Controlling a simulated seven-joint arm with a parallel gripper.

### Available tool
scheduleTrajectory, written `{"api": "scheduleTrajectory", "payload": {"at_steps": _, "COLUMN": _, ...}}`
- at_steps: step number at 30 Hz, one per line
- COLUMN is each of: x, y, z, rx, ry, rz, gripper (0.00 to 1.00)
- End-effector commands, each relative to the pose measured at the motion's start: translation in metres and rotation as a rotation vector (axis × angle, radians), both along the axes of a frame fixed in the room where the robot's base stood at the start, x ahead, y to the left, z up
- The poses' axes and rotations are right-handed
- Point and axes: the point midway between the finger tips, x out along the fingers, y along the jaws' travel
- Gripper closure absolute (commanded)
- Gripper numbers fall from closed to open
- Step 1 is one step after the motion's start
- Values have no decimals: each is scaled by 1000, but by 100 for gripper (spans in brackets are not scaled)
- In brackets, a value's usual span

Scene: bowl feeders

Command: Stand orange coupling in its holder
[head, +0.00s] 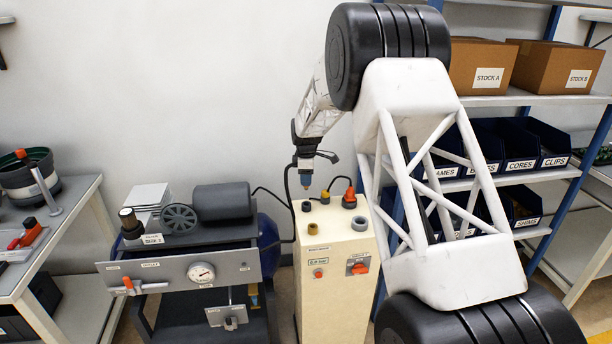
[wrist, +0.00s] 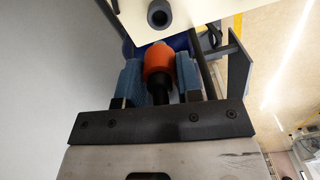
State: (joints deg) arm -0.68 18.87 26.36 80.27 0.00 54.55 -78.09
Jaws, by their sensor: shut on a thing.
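My gripper (head: 306,178) is above the left back of a cream cabinet's top in the head view. In the wrist view my gripper (wrist: 158,75) has its two blue fingers shut on the orange coupling (wrist: 158,64). Grey holders (head: 359,223) also show in the head view; I cannot tell which belongs to this coupling.
A compressor (head: 220,203) with a gauge stands to the left. Shelves with blue bins (head: 515,150) stand at the right.

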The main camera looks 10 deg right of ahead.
Motion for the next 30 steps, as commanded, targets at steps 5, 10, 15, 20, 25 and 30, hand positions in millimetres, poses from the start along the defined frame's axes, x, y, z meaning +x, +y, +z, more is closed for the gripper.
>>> {"api": "scheduleTrajectory", "payload": {"at_steps": 5, "x": 0, "y": 0, "z": -13, "rx": 0, "ry": 0, "rz": 0, "gripper": 96}}
{"api": "scheduleTrajectory", "payload": {"at_steps": 10, "x": 0, "y": 0, "z": -25, "rx": 0, "ry": 1, "rz": 0, "gripper": 96}}
{"api": "scheduleTrajectory", "payload": {"at_steps": 15, "x": 0, "y": 0, "z": -36, "rx": 0, "ry": -1, "rz": 0, "gripper": 96}}
{"api": "scheduleTrajectory", "payload": {"at_steps": 20, "x": 0, "y": 0, "z": -45, "rx": 0, "ry": -1, "rz": 0, "gripper": 96}}
{"api": "scheduleTrajectory", "payload": {"at_steps": 25, "x": 0, "y": 0, "z": -51, "rx": 0, "ry": -1, "rz": 0, "gripper": 96}}
{"api": "scheduleTrajectory", "payload": {"at_steps": 30, "x": 0, "y": 0, "z": -54, "rx": 0, "ry": -1, "rz": 0, "gripper": 96}}
